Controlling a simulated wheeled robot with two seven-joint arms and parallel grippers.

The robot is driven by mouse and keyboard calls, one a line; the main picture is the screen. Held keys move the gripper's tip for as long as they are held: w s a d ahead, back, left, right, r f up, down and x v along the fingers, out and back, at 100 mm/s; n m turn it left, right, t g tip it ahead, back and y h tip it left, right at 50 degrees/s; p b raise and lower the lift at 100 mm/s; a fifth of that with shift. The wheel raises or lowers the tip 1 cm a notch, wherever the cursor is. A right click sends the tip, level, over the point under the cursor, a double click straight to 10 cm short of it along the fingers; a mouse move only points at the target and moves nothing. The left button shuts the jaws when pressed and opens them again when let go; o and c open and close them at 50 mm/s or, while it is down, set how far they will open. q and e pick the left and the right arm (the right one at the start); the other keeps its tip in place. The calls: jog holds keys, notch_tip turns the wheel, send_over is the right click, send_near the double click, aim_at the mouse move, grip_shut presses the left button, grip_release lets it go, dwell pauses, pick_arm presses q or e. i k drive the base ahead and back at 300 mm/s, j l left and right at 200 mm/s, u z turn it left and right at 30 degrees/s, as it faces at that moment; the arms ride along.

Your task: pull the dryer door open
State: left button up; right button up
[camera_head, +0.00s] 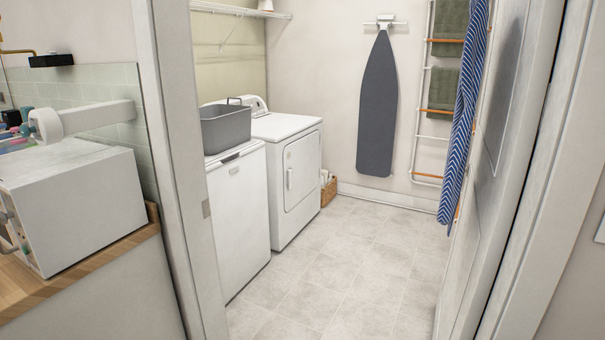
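The dryer (284,132) is the white machine at the back of the laundry room, against the left wall. Its square front door (304,165) faces right and looks closed, flush with the front panel. A pale vertical handle (290,179) sits at the door's left edge. Neither of my grippers is in view, and nothing touches the dryer door.
A white machine (240,205) with a grey tub (226,128) on top stands nearer than the dryer. The doorway has a left frame (178,150) and an open door (490,170) at right. Tiled floor (340,260) between is clear. A wicker basket (328,190) sits beyond the dryer.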

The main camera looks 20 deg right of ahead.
aim_at(301, 157)
jog(key=i, duration=0.55)
jog(key=i+l, duration=0.3)
jog(key=i, duration=0.15)
jog(key=i+l+u, duration=0.1)
jog(key=i+l, duration=0.15)
jog(key=i, duration=0.2)
jog(key=i+l, duration=0.3)
jog(key=i, duration=0.2)
jog(key=i+l, duration=0.6)
jog(key=i+l+u, duration=0.15)
jog(key=i+l, duration=1)
jog(key=l, duration=0.15)
jog(key=i+l+u, duration=0.15)
jog(key=i+l, duration=0.55)
jog(key=l, duration=0.3)
jog(key=i+l, duration=0.1)
jog(key=l, duration=0.3)
jog(key=i+l, duration=0.1)
jog(key=l, duration=0.3)
jog(key=i+l, duration=0.1)
jog(key=l, duration=0.35)
jog(key=i+l+u, duration=0.1)
jog(key=l, duration=0.9)
jog(key=i, duration=0.05)
